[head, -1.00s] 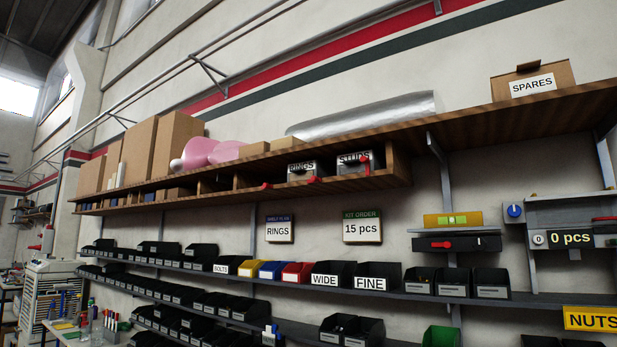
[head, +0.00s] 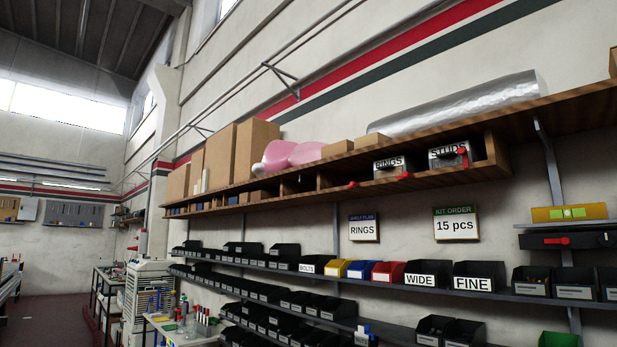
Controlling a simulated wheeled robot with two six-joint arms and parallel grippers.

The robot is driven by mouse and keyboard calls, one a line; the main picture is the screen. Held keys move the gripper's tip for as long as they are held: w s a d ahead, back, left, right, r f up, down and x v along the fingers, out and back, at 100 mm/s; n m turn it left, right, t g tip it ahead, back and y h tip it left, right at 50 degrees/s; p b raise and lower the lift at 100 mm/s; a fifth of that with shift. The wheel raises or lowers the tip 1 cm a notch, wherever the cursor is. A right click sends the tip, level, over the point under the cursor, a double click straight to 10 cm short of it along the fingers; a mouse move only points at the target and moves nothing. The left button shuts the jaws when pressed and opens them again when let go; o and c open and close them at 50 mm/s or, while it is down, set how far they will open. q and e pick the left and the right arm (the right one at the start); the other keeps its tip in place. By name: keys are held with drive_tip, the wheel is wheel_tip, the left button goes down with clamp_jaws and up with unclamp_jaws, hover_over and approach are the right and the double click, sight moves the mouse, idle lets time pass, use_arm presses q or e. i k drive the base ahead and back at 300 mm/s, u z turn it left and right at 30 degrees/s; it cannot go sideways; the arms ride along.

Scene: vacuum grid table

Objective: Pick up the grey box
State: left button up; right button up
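Two grey boxes sit side by side in the cubbies under the long wooden shelf (head: 420,186). One is the grey box labelled RINGS (head: 389,167), and to its right is the grey box labelled STUDS (head: 449,155). Each has a red part at or near its front. I cannot tell which of them is the task's grey box. Neither of my grippers is in view.
Brown cartons (head: 256,150), a pink wrapped thing (head: 290,154) and a silver roll (head: 460,104) lie on the shelf top. Below are black bins (head: 480,277), with yellow, blue and red ones among them. A white drawer cabinet (head: 150,285) stands at the lower left.

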sight(392, 167)
drive_tip(key=u, duration=1.15)
drive_tip(key=i, duration=2.8)
drive_tip(key=z, duration=2.05)
